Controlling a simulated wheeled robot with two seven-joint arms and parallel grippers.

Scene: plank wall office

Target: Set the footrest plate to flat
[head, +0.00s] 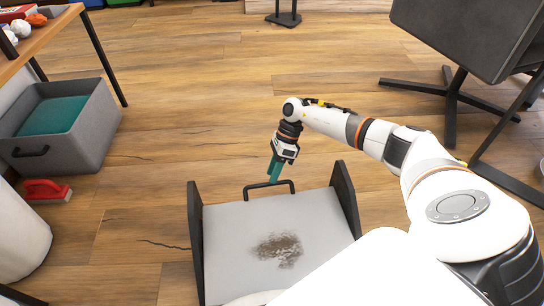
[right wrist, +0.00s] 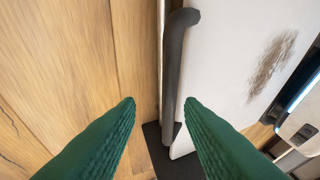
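The footrest plate (head: 246,222) is a light grey panel with a dark worn patch, held between two black side panels on the floor. It looks tilted, though its exact angle is hard to tell. A black bar handle (head: 269,185) stands at its far edge. My right gripper (head: 272,178) reaches down to the handle. In the right wrist view, the green fingers (right wrist: 160,104) are spread, with the handle (right wrist: 174,75) between and beyond their tips and the plate (right wrist: 225,60) to the right. Contact with the handle is not visible. My left gripper is out of view.
A grey bin (head: 92,130) with a teal inside stands at left, near a red brush (head: 45,188) and a white cylinder (head: 20,240). A wooden desk (head: 45,38) is at upper left. A dark chair (head: 460,35) is at upper right. The floor beyond the footrest is clear.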

